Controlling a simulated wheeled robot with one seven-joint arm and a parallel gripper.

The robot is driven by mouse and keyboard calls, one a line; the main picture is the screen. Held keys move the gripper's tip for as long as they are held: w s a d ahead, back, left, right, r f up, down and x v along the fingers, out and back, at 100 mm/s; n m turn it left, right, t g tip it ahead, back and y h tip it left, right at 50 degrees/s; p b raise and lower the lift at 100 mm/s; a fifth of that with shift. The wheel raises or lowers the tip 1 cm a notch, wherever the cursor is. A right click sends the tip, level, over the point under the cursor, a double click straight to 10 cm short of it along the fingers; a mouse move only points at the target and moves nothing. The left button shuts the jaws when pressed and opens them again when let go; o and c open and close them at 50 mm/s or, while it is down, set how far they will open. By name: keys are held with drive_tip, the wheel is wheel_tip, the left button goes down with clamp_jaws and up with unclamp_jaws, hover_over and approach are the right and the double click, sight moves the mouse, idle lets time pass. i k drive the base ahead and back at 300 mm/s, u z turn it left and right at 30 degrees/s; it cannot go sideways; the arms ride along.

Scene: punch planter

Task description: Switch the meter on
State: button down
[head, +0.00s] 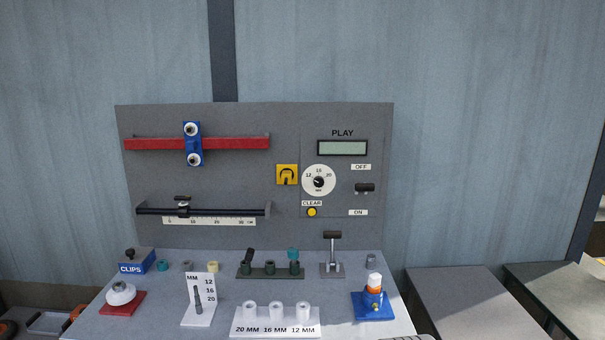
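The meter is on the right half of an upright grey panel (205,228). Its display (342,148), under the word PLAY, is a pale green window with no readable figures. A dark switch (365,188) sits below it, between an OFF label (361,167) above and an ON label (358,212) below. I cannot tell which way the switch is set. A white dial (319,181) marked 12, 16 and 20 is left of the switch. A yellow button (312,212) is under the CLEAR label. My gripper is not in view.
A yellow plate (287,174) with a dark hook shape is left of the dial. A red rail (235,143) and a black scaled rail (225,210) are further left. The grey bench (225,290) in front holds several small fixtures, including an upright lever (332,250).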

sight(367, 187)
drive_tip(key=u, duration=0.25)
drive_tip(key=i, duration=1.1)
drive_tip(key=z, duration=0.35)
